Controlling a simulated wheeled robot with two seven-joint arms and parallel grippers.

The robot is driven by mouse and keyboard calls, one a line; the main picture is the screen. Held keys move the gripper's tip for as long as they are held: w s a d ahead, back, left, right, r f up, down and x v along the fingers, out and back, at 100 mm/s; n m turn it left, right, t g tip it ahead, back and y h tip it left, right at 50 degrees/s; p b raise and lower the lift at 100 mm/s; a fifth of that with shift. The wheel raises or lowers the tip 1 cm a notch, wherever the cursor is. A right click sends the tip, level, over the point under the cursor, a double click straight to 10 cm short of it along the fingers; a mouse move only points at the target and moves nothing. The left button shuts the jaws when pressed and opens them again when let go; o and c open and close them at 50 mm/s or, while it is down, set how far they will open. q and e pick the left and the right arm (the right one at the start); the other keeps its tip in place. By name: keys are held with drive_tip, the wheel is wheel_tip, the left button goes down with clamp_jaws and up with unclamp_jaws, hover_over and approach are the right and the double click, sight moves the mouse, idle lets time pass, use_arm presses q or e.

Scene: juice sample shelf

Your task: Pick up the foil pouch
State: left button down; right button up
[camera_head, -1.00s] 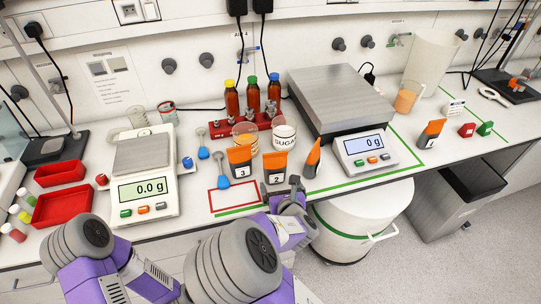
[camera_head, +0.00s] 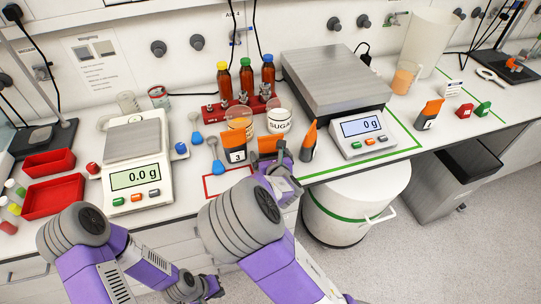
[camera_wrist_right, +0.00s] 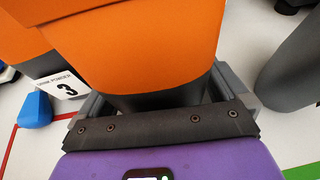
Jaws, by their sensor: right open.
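Several foil pouches with orange tops and dark bottoms stand on the bench. One pouch (camera_head: 270,142) is largely hidden behind my right gripper (camera_head: 271,160). In the right wrist view, this pouch (camera_wrist_right: 150,45) fills the middle, between the open fingers of my right gripper (camera_wrist_right: 165,98). I cannot tell whether the fingers touch it. The pouch labelled 3 (camera_head: 235,142) stands just left of it, and a tilted pouch (camera_head: 309,141) stands to its right. Another pouch (camera_head: 428,113) is farther right. My left gripper (camera_head: 195,289) is low in front of the bench; its jaws are unclear.
A small scale (camera_head: 136,180) stands left and a large scale (camera_head: 335,82) stands right. Behind the pouches are a sugar jar (camera_head: 279,122), a red rack (camera_head: 240,110) with bottles, and blue scoops (camera_head: 213,141). Red trays (camera_head: 52,197) lie far left.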

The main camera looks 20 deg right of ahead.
drive_tip(key=c, duration=1.1)
